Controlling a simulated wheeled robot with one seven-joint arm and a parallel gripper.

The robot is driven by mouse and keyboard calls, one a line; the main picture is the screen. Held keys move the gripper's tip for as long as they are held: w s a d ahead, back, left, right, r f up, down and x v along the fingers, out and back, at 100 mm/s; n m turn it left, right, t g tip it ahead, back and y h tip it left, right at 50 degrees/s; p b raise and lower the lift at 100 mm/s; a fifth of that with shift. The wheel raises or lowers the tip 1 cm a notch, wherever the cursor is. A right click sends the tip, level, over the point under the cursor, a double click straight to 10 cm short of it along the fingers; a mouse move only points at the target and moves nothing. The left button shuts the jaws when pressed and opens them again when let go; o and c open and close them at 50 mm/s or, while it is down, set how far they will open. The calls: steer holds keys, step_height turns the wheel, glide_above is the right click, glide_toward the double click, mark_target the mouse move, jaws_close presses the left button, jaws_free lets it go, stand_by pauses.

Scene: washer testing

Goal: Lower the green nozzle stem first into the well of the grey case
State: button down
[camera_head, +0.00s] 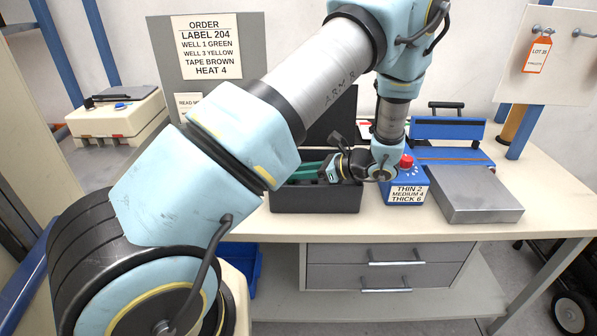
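The dark grey case (315,200) stands on the bench near its front edge, with its dark lid raised behind it. Its wells are hidden by its front wall and my arm. My gripper (330,168) is over the right part of the case, turned toward the left. A green piece (305,172), likely the green nozzle, shows at the gripper's end, low over or at the case opening. It is small and partly covered, so I cannot tell its stem direction, whether it touches the case, or whether the fingers are closed on it.
A blue box with a red button (405,162) and a thickness label stands just right of the case. A grey metal block (465,193) and a blue sealer-like device (436,130) are farther right. An order board (208,50) stands behind my arm, reading well 1 green, well 3 yellow.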

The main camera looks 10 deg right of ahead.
steer(key=c, duration=0.5)
jaws_free()
steer(key=shift+c, duration=0.2)
steer(key=shift+d, duration=0.1)
steer(key=b+v, duration=0.3)
steer(key=v, duration=0.6)
steer(key=shift+s+d+f, duration=0.1)
steer(key=shift+d, duration=0.05)
steer(key=shift+s+d+r, duration=0.35)
steer(key=shift+d, duration=0.15)
steer(key=shift+a, duration=0.1)
